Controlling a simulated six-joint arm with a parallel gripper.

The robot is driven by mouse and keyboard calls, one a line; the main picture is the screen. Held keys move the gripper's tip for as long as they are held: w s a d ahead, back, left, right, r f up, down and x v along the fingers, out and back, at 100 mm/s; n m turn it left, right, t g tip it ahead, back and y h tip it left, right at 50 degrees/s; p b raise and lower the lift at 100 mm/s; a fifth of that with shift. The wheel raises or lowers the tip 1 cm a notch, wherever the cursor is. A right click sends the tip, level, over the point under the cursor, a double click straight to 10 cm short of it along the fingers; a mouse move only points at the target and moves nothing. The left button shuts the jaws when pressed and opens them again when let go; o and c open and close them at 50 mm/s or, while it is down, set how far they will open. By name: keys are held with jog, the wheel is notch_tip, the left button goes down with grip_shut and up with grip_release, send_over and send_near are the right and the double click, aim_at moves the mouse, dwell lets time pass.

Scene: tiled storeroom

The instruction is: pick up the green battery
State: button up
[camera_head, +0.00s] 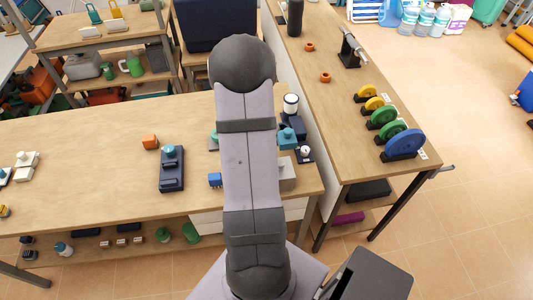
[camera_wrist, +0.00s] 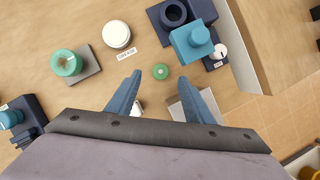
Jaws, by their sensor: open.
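In the wrist view a small green disc with a pale centre (camera_wrist: 160,71) shows on the wooden table. It looks like the upright green battery seen from above. My gripper (camera_wrist: 160,78) has its two blue fingers spread wide, with nothing between them touching. The green disc lies between and slightly beyond the fingertips in the picture. Its height below the fingers is hard to tell. In the head view my arm hides the battery and my gripper.
A teal cylinder on a grey base (camera_wrist: 66,63) and a white round item (camera_wrist: 116,33) stand left of the disc. A navy device with a blue block (camera_wrist: 191,42) stands close on the right.

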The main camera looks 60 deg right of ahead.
jog(key=shift+b+x, duration=0.75)
jog(key=shift+x, duration=2.05)
jog(key=shift+s+a, duration=0.1)
jog(key=shift+a, duration=0.05)
grip_shut()
